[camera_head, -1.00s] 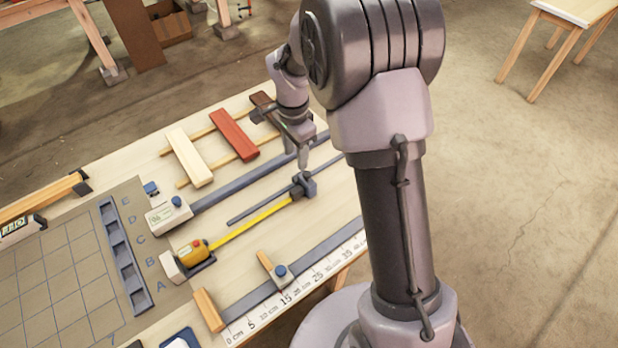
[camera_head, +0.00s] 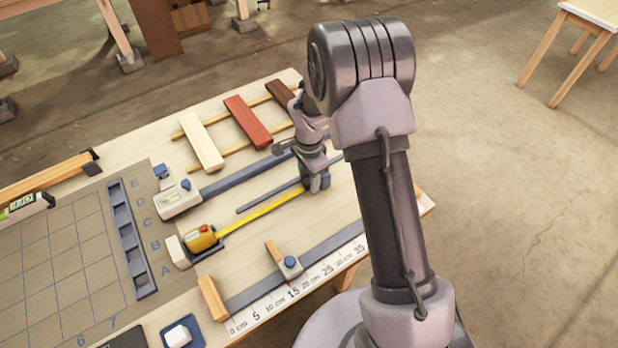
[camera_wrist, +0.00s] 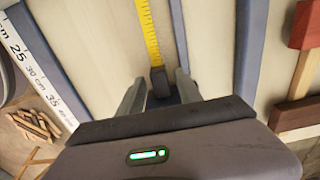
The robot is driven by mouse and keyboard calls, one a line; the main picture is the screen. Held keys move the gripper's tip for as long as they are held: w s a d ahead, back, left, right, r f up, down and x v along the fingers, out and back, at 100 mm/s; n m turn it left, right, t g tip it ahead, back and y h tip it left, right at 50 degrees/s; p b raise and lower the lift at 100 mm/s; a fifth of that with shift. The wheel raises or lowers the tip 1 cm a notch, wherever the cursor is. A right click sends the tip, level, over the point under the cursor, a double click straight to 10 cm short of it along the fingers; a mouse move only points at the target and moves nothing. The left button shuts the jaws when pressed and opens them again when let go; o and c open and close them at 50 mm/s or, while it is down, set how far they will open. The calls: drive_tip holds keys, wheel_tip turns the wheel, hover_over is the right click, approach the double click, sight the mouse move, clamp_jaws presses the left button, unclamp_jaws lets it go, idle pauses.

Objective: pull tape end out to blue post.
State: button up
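The tape measure (camera_head: 201,238) is a yellow-orange case with a red button, seated in a dark holder on the workbench. Its yellow tape (camera_head: 258,212) runs out to the right, toward my gripper (camera_head: 316,186). In the wrist view the tape (camera_wrist: 149,32) ends at a dark block (camera_wrist: 160,80). This block lies between the two fingers of my gripper (camera_wrist: 161,82), which stand apart with a narrow gap visible beside it. My gripper is low over the bench and hides the tape end in the head view. I cannot clearly make out a blue post.
A thin slate rod (camera_head: 262,200) runs beside the tape. A wider slate rail (camera_head: 240,177) lies behind it. In front are a wooden stop with a blue knob (camera_head: 289,262) and a centimetre scale (camera_head: 308,290). Wooden, red and brown blocks (camera_head: 248,122) lie on strips at the back.

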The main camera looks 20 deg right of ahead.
clamp_jaws()
idle(1.2)
